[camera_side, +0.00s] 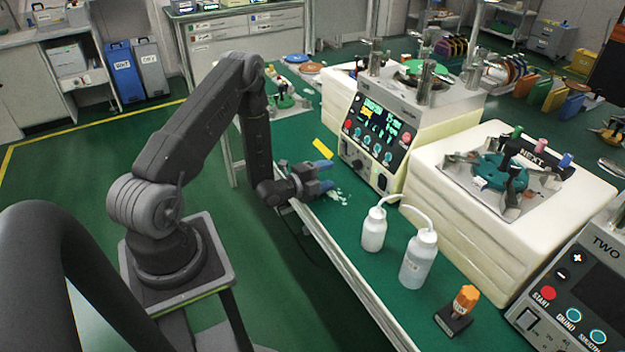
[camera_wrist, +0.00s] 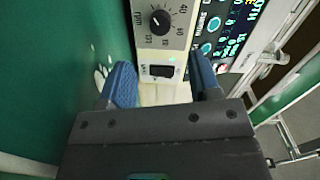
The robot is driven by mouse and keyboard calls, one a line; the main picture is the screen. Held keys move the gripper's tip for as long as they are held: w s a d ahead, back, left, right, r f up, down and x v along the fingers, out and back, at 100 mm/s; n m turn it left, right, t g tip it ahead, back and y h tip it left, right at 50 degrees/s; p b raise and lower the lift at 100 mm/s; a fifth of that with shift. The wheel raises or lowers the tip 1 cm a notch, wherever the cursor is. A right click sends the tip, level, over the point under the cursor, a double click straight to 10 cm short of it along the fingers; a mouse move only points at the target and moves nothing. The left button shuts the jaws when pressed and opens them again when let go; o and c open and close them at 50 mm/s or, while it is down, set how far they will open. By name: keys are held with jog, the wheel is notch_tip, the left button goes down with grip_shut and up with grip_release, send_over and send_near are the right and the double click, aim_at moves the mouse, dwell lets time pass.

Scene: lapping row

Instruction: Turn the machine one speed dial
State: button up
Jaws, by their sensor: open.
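Machine one (camera_side: 425,130) is a cream unit with a lit display panel. In the wrist view its speed dial (camera_wrist: 160,22) is a round black knob with a white mark, on a light plate with printed numbers and "rpm". A black rocker switch (camera_wrist: 161,71) is beside it, between my fingers in the picture. My gripper (camera_side: 325,176) has blue fingertips. In the wrist view my gripper (camera_wrist: 160,62) is open and empty, with the dial beyond the fingertips. In the side view the fingertips are left of the machine's front, apart from it.
Two white bottles (camera_side: 416,262) with bent spouts stand on the green bench in front. An orange-handled item (camera_side: 465,299) on a black base is nearer. Machine two (camera_side: 585,285) is at lower right. A yellow piece (camera_side: 323,150) lies near my gripper.

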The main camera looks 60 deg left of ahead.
jog(key=s, duration=0.5)
jog(key=shift+r, duration=0.1)
jog(key=w+d+r+n+g, duration=0.25)
jog(key=w+r, duration=0.35)
jog(key=r, duration=0.3)
jog(key=s+d+r+n+g+y, duration=0.2)
jog(key=d+r+n+g, duration=0.2)
jog(key=r, duration=0.6)
jog(key=s+d+r+n+g+h, duration=0.1)
jog(key=s+d+r+n+g, duration=0.1)
jog(key=s+d+r+n, duration=0.2)
jog(key=s+d+r+n+g+h, duration=0.1)
jog(key=s+d+r+n+g, duration=0.2)
jog(key=s, duration=1.4)
jog(key=d+r+n, duration=0.1)
jog(key=d+r, duration=0.2)
jog(key=d, duration=0.4)
jog(key=shift+s+r+n+h, duration=0.3)
jog(key=shift+r+n, duration=0.05)
jog(key=shift+r, duration=0.05)
jog(key=shift+d, duration=0.1)
